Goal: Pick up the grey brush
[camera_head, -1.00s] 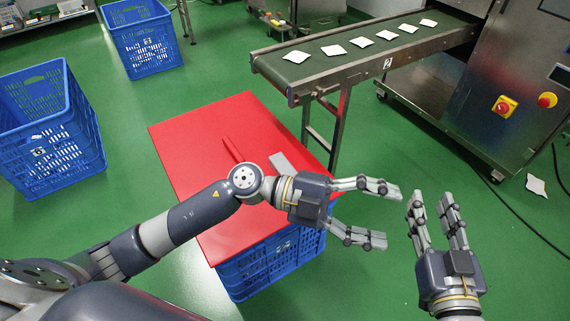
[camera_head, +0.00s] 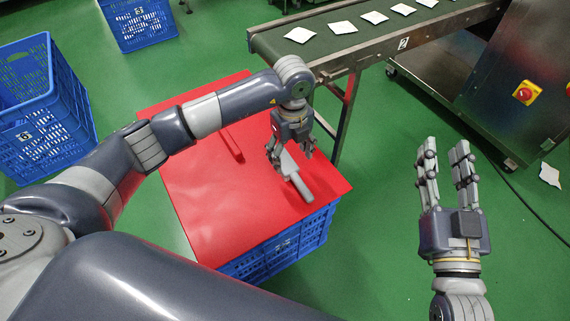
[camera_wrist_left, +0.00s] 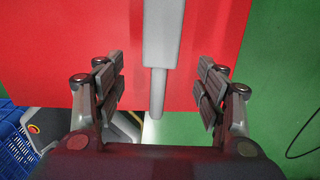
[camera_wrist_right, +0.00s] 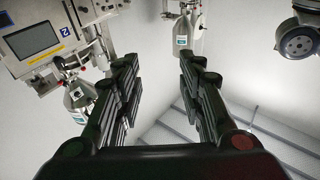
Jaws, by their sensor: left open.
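The grey brush (camera_head: 298,181) lies on the red board (camera_head: 210,205), near the board's right edge. Its flat wide part and narrow handle also show in the left wrist view (camera_wrist_left: 162,45). My left gripper (camera_head: 291,160) points down over the brush's far part, its fingers apart on either side. In the left wrist view its fingers (camera_wrist_left: 161,88) are spread, with the brush between them and not touched. My right gripper (camera_head: 444,160) is open and empty, off to the right above the green floor; its fingers (camera_wrist_right: 160,85) are apart in its wrist view.
A red stick-like item (camera_head: 232,145) lies on the board left of the brush. The board rests on a blue crate (camera_head: 275,254). A conveyor (camera_head: 345,50) with several white teabags stands behind. Another blue crate (camera_head: 75,120) stands at the left.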

